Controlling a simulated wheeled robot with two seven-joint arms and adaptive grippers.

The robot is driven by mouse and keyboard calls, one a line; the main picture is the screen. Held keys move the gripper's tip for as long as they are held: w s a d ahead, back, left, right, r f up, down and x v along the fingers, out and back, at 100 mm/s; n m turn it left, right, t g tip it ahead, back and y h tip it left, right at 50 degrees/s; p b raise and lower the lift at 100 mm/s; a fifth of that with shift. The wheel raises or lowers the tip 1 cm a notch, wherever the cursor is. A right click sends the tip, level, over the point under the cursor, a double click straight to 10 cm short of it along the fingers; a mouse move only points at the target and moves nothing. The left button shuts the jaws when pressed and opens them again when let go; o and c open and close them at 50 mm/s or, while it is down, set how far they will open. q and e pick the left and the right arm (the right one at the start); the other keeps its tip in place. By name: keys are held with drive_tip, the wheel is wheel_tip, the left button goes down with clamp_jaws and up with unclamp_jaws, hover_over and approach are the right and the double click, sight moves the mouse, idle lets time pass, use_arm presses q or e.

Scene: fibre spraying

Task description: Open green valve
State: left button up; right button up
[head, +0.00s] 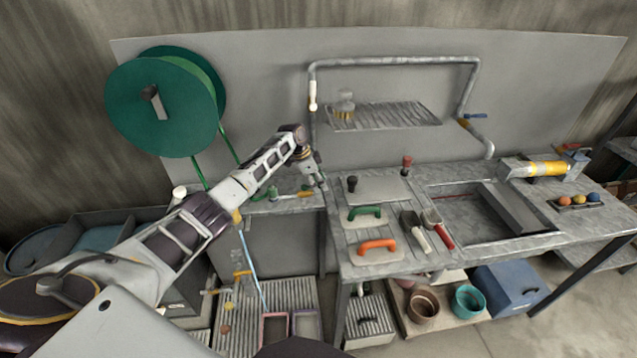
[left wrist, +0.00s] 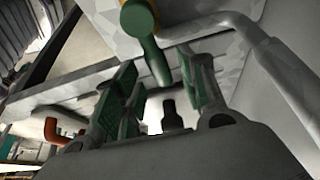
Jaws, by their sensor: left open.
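My left gripper (left wrist: 155,78) is open, with one green-padded finger on each side of the lever's lower end. I cannot tell whether either finger touches it. In the head view my left gripper (head: 316,180) points down beside the left end of the grey pipe, and the green lever cannot be made out clearly there. My right gripper is not in view.
A grey pipe (head: 395,61) frames a slatted rack (head: 385,116). The workbench holds a green handle (head: 364,212), an orange handle (head: 377,246), scoops and a sunken basin (head: 470,217). A large green reel (head: 160,105) stands at the left. Free air lies in front of the bench.

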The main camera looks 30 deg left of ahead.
sight(306, 188)
use_arm(q)
drive_tip(key=v, duration=1.2)
idle(0.3)
idle(0.5)
